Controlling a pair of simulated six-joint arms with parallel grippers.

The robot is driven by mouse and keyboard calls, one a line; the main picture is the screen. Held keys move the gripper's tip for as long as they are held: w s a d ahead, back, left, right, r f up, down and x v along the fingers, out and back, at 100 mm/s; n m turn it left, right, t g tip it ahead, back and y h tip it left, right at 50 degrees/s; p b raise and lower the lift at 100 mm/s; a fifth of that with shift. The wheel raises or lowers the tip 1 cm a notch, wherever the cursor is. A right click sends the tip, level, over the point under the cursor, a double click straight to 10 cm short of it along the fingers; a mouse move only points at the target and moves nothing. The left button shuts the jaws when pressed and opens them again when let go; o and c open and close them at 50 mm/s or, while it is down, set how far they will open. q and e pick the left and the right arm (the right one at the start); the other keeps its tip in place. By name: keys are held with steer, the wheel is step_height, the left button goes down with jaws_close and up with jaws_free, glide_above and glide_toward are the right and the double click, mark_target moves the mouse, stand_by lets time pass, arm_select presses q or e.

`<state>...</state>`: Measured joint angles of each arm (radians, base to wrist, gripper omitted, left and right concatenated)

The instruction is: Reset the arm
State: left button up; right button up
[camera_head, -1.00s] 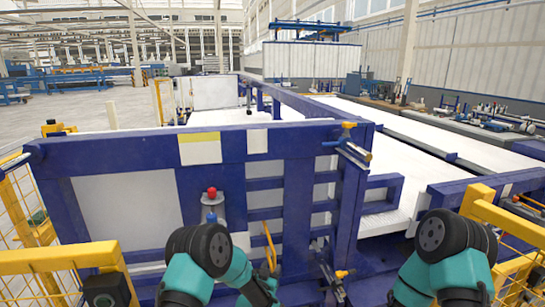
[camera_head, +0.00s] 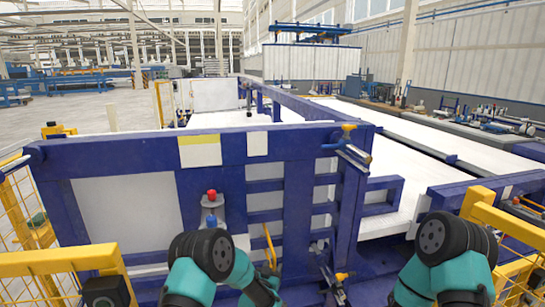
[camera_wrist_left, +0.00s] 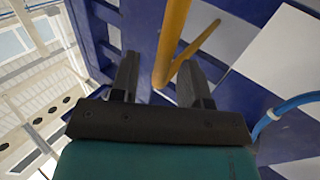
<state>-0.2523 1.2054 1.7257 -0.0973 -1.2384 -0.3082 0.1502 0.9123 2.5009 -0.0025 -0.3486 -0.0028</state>
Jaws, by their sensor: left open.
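My left gripper (camera_head: 269,272) is low in the head view, partly hidden by my own teal and black arm links. In the left wrist view my left gripper (camera_wrist_left: 158,62) has its two dark fingers spread apart. A yellow bar (camera_wrist_left: 172,42) shows between and beyond the fingers, and I cannot tell whether they touch it. A thin yellow bar (camera_head: 269,243) also shows just above the gripper in the head view. My right arm shows at the lower right of the head view, but its gripper is not visible.
A large blue frame (camera_head: 230,155) with white panels stands right in front of me. A red-topped post (camera_head: 211,200) is beside my left arm. Yellow guard rails (camera_head: 60,261) stand on both sides. A blue hose (camera_wrist_left: 290,103) curves at the wrist view's right.

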arm_select(q)
steer(key=v, duration=1.4)
steer(key=x, duration=1.9)
steer(key=shift+w+a, duration=0.1)
steer(key=shift+a, duration=0.3)
steer(key=shift+c, duration=0.3)
